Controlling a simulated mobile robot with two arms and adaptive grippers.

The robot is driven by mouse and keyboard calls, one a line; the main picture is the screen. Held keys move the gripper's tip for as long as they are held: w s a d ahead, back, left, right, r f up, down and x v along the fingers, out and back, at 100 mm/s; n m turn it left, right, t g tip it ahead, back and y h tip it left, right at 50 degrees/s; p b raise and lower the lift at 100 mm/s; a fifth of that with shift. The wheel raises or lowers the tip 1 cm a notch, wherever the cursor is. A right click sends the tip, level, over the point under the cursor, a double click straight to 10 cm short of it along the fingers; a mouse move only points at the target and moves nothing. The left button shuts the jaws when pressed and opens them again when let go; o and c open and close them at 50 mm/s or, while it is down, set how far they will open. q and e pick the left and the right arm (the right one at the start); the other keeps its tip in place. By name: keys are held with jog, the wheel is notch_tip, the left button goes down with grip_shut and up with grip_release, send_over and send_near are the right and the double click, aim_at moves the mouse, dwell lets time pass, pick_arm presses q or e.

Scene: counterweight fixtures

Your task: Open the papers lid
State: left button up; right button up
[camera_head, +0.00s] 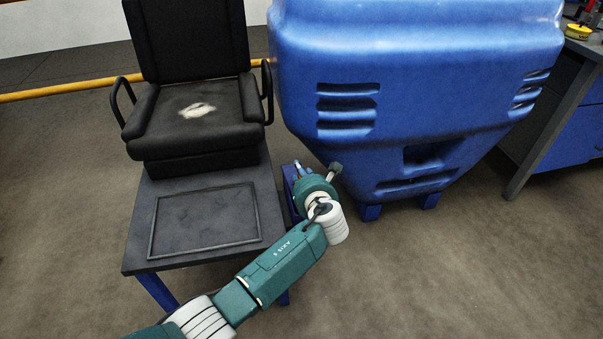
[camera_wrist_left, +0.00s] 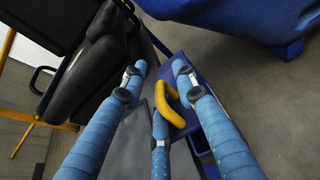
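A blue box-like surface (camera_wrist_left: 202,78) with a curved yellow handle (camera_wrist_left: 168,104) shows in the left wrist view; it may be the papers lid, but no label is readable. My left gripper (camera_wrist_left: 160,80) has its blue fingers spread around the handle, with a clear gap between them. Whether any finger touches the handle I cannot tell. In the head view my left gripper (camera_head: 315,178) is over a narrow blue part (camera_head: 288,176) beside the dark platform, and hides most of it and the handle. My right gripper is in neither view.
A black seat (camera_head: 197,110) stands on the dark platform (camera_head: 140,220), left of the gripper. A large blue machine (camera_head: 420,70) is close behind and right of it. A workbench (camera_head: 570,95) stands at the far right. The floor (camera_head: 470,280) at the lower right is clear.

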pick_arm(q)
jog(key=v, duration=1.2)
dwell(0.3)
